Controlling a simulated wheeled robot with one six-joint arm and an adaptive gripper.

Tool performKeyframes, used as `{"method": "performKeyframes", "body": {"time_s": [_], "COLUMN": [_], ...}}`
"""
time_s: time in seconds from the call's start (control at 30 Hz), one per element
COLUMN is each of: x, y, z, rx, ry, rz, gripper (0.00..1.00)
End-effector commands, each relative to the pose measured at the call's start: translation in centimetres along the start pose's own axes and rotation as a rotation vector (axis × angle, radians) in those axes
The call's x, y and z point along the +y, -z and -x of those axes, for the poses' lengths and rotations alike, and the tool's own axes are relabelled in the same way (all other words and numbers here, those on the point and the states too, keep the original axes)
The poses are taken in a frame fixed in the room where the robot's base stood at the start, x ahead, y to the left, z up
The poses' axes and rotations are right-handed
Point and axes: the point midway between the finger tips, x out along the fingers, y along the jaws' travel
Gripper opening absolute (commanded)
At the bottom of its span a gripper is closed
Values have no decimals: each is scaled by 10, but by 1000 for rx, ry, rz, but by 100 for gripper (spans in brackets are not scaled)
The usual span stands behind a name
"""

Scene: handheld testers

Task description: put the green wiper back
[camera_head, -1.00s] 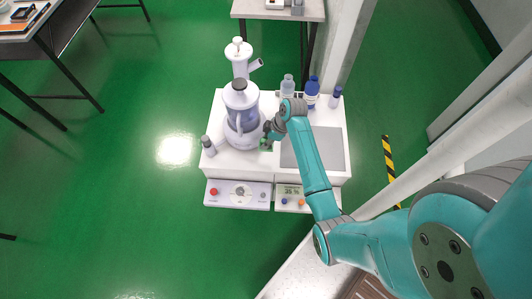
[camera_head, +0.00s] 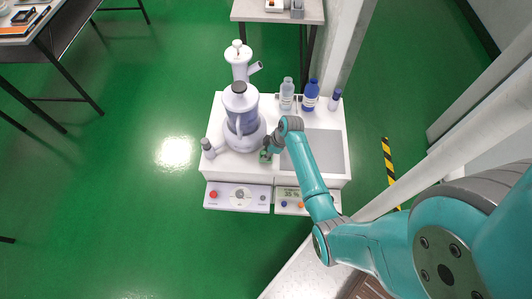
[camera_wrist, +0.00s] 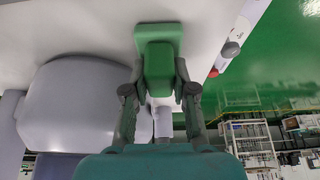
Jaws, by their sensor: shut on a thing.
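The green wiper (camera_wrist: 158,62) is held between the two fingers of my gripper (camera_wrist: 159,88) in the wrist view. Its wider green end is against or very close to the white bench top (camera_wrist: 90,28); I cannot tell if they touch. In the head view the wiper (camera_head: 265,158) shows as a small green patch under my gripper (camera_head: 269,147), at the front middle of the bench. It is just right of the white blender-like device and left of the grey panel. My gripper partly hides it.
The tall white device (camera_head: 240,120) stands close at the left, with a small grey bottle (camera_head: 208,149) beside it. A clear bottle (camera_head: 287,94) and blue bottles (camera_head: 310,95) stand at the back. Control boxes (camera_head: 238,196) line the front. The grey panel (camera_head: 327,150) is bare.

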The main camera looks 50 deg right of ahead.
Motion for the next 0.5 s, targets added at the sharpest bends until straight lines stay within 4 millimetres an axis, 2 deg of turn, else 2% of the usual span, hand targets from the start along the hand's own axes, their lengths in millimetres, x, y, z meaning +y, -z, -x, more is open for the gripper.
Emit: {"method": "performKeyframes", "body": {"time_s": [0.03, 0.1, 0.13, 0.5], "x": [0, 0, 0, 0], "y": [0, 0, 0, 1], "z": [-1, -1, -1, 3], "rx": [0, 0, 0, 0], "ry": [1, 0, 0, -1], "rz": [0, 0, 0, 0], "gripper": [28, 46, 51, 51]}}
